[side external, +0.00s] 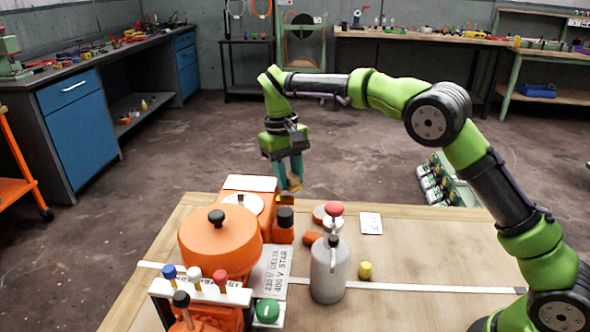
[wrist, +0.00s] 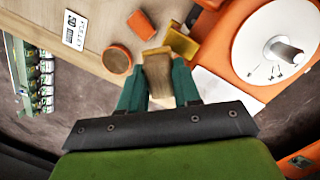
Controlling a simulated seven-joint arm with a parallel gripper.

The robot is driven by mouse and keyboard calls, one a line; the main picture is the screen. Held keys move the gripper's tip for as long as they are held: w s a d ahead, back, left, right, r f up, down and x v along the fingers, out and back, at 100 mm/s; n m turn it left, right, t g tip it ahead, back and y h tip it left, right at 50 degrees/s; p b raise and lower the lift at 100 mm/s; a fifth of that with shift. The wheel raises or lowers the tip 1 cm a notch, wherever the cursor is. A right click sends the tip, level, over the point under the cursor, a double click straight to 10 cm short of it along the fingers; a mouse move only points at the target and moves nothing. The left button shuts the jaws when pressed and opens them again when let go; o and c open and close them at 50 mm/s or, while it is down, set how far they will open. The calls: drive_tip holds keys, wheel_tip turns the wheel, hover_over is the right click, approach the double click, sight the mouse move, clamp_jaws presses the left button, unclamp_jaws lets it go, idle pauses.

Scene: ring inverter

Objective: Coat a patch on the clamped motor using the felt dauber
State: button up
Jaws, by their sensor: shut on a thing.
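My gripper (side external: 289,170) has teal fingers and hangs past the far edge of the bench, right of the orange machine with the white dial (side external: 243,204). It is shut on a tan block-like piece (wrist: 158,75), seen between the fingers in the wrist view; it may be the felt dauber, but its felt is not clear. The piece also shows at the fingertips in the side view (side external: 295,184). The orange motor with a round housing (side external: 215,245) and black knob stands nearer the camera. The dial (wrist: 262,48) is right of the fingers in the wrist view.
A rack (side external: 200,290) of coloured knobs is in front. An orange cup (wrist: 117,58) is near the fingers. The bench's right is mostly clear.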

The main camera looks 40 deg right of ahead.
drive_tip(key=shift+s+a+r+n+t+y, duration=0.15)
drive_tip(key=shift+s+r+n+t+y, duration=0.2)
drive_tip(key=shift+n+t, duration=0.4)
drive_tip(key=s+d, duration=0.1)
drive_tip(key=d, duration=0.1)
drive_tip(key=s+d, duration=0.1)
drive_tip(key=s, duration=0.1)
drive_tip(key=shift+s+d+f, duration=0.15)
drive_tip(key=shift+d, duration=0.25)
drive_tip(key=shift+r, duration=3)
wheel_tip(320, 180, up, 3)
